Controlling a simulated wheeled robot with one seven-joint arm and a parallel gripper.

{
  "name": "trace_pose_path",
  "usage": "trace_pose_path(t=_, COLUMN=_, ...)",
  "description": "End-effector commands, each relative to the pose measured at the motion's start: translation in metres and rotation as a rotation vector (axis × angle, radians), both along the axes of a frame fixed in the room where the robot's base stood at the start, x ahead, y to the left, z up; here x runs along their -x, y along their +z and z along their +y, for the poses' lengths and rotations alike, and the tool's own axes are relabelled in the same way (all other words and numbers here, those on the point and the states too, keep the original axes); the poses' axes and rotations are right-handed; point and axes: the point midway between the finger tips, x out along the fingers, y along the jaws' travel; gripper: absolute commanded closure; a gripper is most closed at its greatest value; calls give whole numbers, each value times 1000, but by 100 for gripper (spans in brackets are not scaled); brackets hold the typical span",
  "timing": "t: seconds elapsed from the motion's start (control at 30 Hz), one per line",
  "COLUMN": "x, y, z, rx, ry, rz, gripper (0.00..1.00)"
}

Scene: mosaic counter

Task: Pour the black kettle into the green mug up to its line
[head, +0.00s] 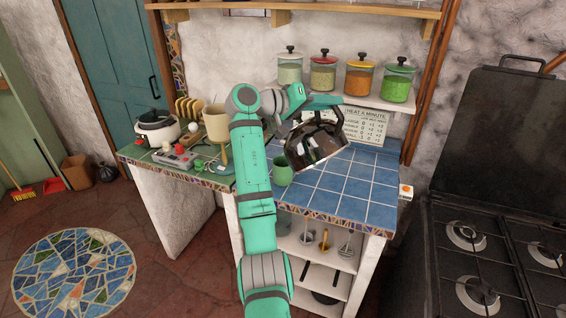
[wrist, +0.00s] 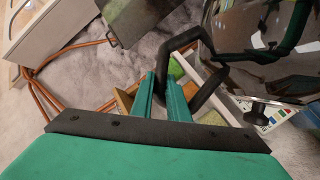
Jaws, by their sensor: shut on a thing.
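The black kettle (head: 318,148) is dark and shiny. It hangs tilted above the blue-tiled counter, right of and above the green mug. My gripper (head: 324,103) is shut on its black handle; in the wrist view the green fingers (wrist: 166,98) close on the handle loop, with the kettle's reflective body (wrist: 262,45) at the upper right. The green mug (head: 282,172) stands upright on the counter, just right of my arm, apart from the kettle. Its inside and line cannot be made out, and I see no stream of liquid.
The blue-tiled counter (head: 368,190) is clear to the right and front. A shelf with several lidded jars (head: 322,75) stands behind the kettle. A beige lamp-like object (head: 216,122) and a grey box (head: 175,156) stand left. A stove (head: 500,250) is at the far right.

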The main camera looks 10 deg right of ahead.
Motion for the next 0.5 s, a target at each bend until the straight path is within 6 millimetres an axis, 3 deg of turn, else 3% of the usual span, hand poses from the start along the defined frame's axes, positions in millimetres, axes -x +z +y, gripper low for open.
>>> trace_pose_path(t=0.5, x=7, y=2, z=-4, rx=4, ry=-2, rz=-3, gripper=100)
